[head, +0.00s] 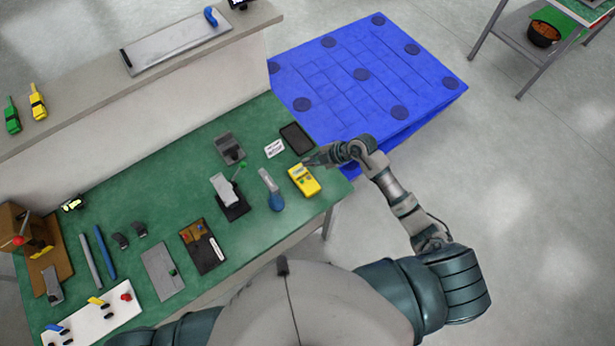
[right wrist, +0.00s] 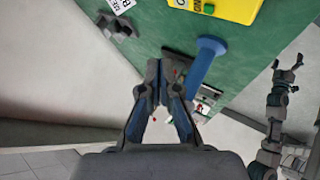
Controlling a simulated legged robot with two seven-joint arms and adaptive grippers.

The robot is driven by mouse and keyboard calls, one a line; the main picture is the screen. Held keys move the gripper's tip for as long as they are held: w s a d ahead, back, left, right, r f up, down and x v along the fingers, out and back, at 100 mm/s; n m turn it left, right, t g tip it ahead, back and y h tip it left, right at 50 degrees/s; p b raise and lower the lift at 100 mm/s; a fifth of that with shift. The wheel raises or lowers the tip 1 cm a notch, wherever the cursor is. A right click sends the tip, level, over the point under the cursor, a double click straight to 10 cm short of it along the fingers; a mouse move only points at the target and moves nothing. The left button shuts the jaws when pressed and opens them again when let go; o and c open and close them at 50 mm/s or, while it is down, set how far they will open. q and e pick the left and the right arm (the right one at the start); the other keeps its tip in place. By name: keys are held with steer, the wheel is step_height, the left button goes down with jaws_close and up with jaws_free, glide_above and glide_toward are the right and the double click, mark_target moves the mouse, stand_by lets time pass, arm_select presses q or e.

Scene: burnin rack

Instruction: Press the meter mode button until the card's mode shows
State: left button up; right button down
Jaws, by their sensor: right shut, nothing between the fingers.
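The yellow meter (head: 304,181) lies on the green bench top near its right end, with a light display. A white card (head: 274,148) with dark print lies up and left of the meter; the print is too small to read. My right gripper (head: 311,161) is shut and empty, close to the meter's upper end; contact cannot be told. Its closed fingertips show in the right wrist view (right wrist: 159,70).
Grey fixtures (head: 229,148) and a dark wallet-like case (head: 203,245) lie further left. A blue pallet (head: 365,75) stands beyond the bench.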

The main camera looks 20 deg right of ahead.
steer(key=b, duration=0.8)
glide_above(310, 178)
step_height(310, 178, down, 7)
steer(key=shift+w+r, duration=0.1)
steer(key=shift+r, duration=0.05)
steer(key=shift+a+f, duration=0.1)
steer(key=shift+f, duration=0.75)
steer(key=shift+d+f, duration=0.1)
steer(key=shift+d, duration=0.1)
steer(key=shift+a, duration=0.1)
steer(key=shift+f+p, duration=0.2)
steer(key=shift+p, duration=0.1)
steer(key=shift+f, duration=0.5)
stand_by(0.5)
